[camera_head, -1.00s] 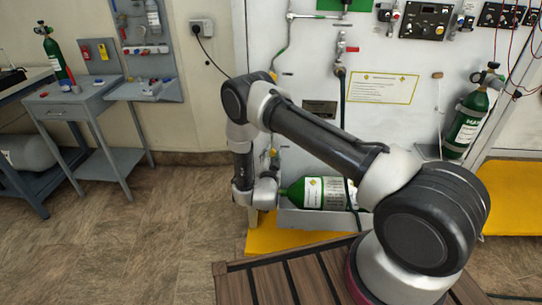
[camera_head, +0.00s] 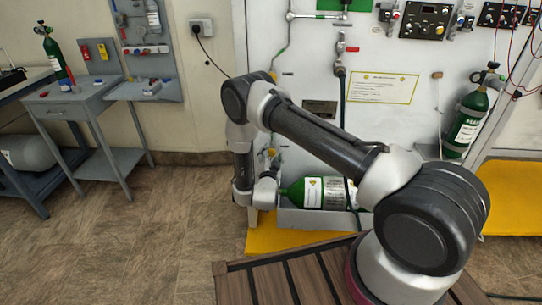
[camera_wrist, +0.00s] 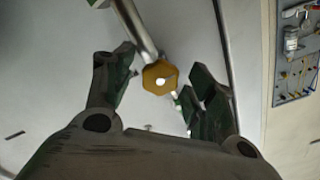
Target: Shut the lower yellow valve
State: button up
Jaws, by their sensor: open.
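The yellow valve (camera_wrist: 160,77) shows in the wrist view as a hexagonal yellow part with a bright centre, at the end of a grey metal pipe (camera_wrist: 133,27). My gripper (camera_wrist: 158,78) is open, with one finger on each side of the valve in that picture. The right finger appears close to the valve; I cannot tell whether it touches. In the head view, my arm hides most of the valve and the gripper. A small yellowish part shows beside my wrist, and I cannot tell if it is the same valve.
A green cylinder (camera_head: 290,192) lies in a grey tray (camera_head: 305,222) at the panel's foot, right of my wrist. A green hose (camera_head: 343,105) hangs down the white panel (camera_head: 300,75). A grey side table (camera_head: 75,100) stands left, with clear floor between.

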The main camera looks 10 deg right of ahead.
jog(key=shift+s, duration=0.1)
jog(key=v, duration=1.2)
